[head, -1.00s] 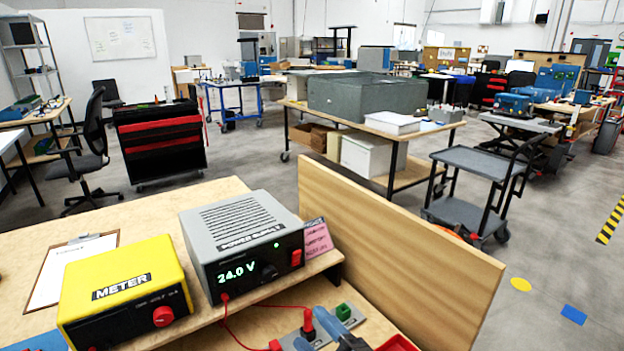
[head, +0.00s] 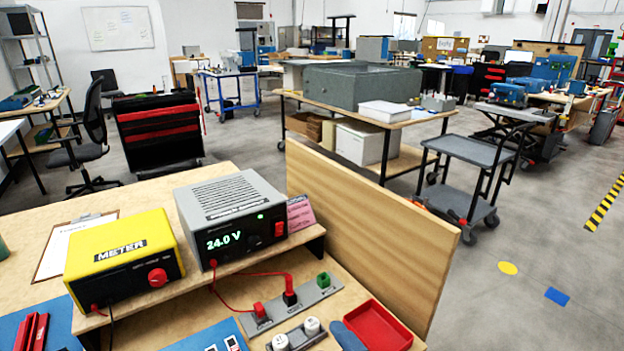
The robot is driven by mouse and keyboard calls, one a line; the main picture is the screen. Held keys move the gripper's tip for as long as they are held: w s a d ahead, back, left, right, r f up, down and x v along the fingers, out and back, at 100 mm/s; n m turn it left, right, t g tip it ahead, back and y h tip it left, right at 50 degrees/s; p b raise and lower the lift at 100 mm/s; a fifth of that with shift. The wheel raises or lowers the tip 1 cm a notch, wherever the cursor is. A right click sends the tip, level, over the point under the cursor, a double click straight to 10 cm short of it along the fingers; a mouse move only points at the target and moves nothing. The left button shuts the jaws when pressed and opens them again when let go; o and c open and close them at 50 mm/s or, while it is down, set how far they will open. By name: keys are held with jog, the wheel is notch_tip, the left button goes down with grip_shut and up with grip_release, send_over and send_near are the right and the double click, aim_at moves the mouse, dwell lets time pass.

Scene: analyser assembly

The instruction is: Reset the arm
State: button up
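My gripper and arm do not clearly show in the current head view. The grey power supply (head: 229,218) stands on the raised wooden shelf and its display reads 24.0 V. The yellow meter (head: 122,256) stands to its left. A red lead (head: 244,273) runs from the power supply to the grey terminal strip (head: 318,291) below. That strip carries red plugs (head: 290,291) and a green block (head: 323,280).
A wooden side panel (head: 365,235) rises to the right of the workbench. A red tray (head: 377,325) and white-capped parts (head: 311,326) lie at the front.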

jog(key=s+d+f+n+h, duration=0.25)
jog(key=s+d, duration=0.35)
jog(key=s, duration=0.4)
jog(key=s+d+f+n+h, duration=0.1)
jog(key=s+d+n+h, duration=0.25)
jog(key=s+d, duration=0.45)
jog(key=s+d+r+n+h, duration=0.1)
jog(key=s+d+r+n, duration=0.1)
jog(key=s+r+n, duration=0.3)
jog(key=s+d+r+n+h, duration=0.1)
jog(key=s+r+n, duration=0.5)
jog(key=s, duration=0.7)
jog(key=shift+s+d+r+h, duration=0.3)
jog(key=shift+d, duration=0.05)
jog(key=shift+c, duration=0.2)
